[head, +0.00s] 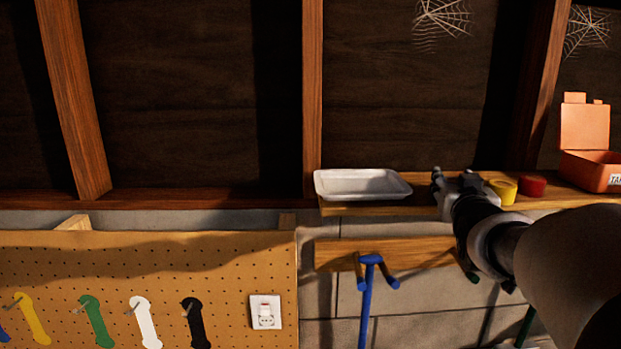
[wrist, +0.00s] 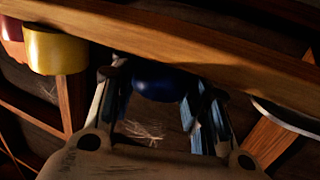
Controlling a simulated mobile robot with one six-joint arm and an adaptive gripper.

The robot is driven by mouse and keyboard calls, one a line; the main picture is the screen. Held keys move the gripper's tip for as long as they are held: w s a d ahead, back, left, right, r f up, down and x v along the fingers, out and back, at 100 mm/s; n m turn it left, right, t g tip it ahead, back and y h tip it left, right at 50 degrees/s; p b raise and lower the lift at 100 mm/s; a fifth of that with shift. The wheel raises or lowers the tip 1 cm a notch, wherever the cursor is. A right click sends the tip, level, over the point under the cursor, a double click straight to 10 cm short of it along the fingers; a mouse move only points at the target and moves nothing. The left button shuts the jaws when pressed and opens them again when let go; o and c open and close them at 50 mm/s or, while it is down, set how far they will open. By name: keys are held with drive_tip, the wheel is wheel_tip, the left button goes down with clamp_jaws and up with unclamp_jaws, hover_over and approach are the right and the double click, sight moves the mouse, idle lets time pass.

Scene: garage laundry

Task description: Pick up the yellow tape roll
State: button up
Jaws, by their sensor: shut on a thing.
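The yellow tape roll (head: 503,190) stands on the wooden shelf, just right of my gripper (head: 453,182) in the head view. It also shows in the wrist view (wrist: 56,52) at the upper left, outside my fingers and apart from them. My gripper, in the wrist view (wrist: 157,86), is shut on a dark blue round thing (wrist: 155,84) between its fingers, beside the shelf. The blue thing looks like a roll, but shadow hides its detail. In the head view my gripper and arm hide it.
A red roll (head: 532,186) stands right of the yellow one. Further right is an open orange box (head: 592,172). A white tray (head: 362,185) lies on the shelf (head: 420,208) to the left. Below is a rail with a blue-handled tool (head: 366,300). A pegboard (head: 150,270) is at left.

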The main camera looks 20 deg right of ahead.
drive_tip(key=shift+s+r, duration=0.15)
drive_tip(key=shift+s, duration=0.2)
drive_tip(key=o, duration=1.1)
drive_tip(key=shift+f, duration=0.2)
